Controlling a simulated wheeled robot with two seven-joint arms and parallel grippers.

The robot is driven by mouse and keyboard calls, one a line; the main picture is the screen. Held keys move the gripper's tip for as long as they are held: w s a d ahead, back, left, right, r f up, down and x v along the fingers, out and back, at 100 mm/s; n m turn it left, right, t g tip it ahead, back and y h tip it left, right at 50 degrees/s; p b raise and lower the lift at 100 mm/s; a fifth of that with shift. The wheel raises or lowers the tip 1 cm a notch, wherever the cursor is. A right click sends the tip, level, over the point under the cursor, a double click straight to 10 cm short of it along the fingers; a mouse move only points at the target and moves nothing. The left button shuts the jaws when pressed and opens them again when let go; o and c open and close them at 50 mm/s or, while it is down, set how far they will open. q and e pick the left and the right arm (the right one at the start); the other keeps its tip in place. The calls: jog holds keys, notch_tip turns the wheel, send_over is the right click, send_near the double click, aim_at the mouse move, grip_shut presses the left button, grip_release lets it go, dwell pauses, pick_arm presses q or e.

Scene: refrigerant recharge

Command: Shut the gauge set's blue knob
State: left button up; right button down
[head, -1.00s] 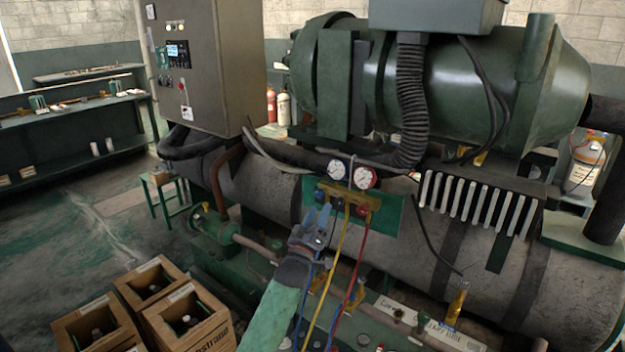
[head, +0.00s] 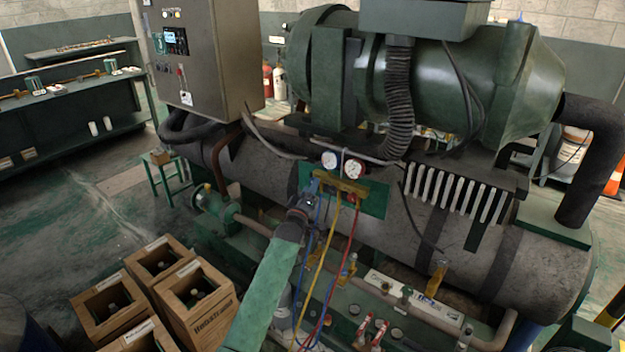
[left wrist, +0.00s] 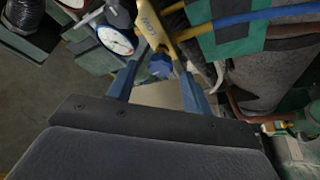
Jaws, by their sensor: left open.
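The gauge set's brass-yellow manifold (head: 345,186) is mounted on a green plate on the machine's side. A blue-rimmed gauge (head: 331,160) and a red-rimmed gauge (head: 354,169) sit above it. The blue knob (left wrist: 161,65) shows in the left wrist view, below the yellow body marked LOW. My left gripper (left wrist: 157,72) is open, with a blue finger on each side of the knob; I cannot tell whether they touch it. In the head view my left gripper (head: 310,192) is at the manifold's left end and hides most of the knob. My right gripper is out of view.
Blue, yellow (head: 322,245) and red (head: 345,240) hoses hang below the manifold, close to my left arm. Wooden crates (head: 197,300) with bottles stand at lower left. A grey control cabinet (head: 215,55) and the large green compressor (head: 440,75) stand behind.

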pick_arm(q)
jog(key=shift+p+x, duration=0.55)
jog(key=shift+x, duration=1.15)
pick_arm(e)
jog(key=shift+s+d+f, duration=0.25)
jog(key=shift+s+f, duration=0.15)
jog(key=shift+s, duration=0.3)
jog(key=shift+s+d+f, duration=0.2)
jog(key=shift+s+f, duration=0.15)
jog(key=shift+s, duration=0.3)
pick_arm(q)
jog(key=shift+w, duration=0.1)
jog(key=c, duration=1)
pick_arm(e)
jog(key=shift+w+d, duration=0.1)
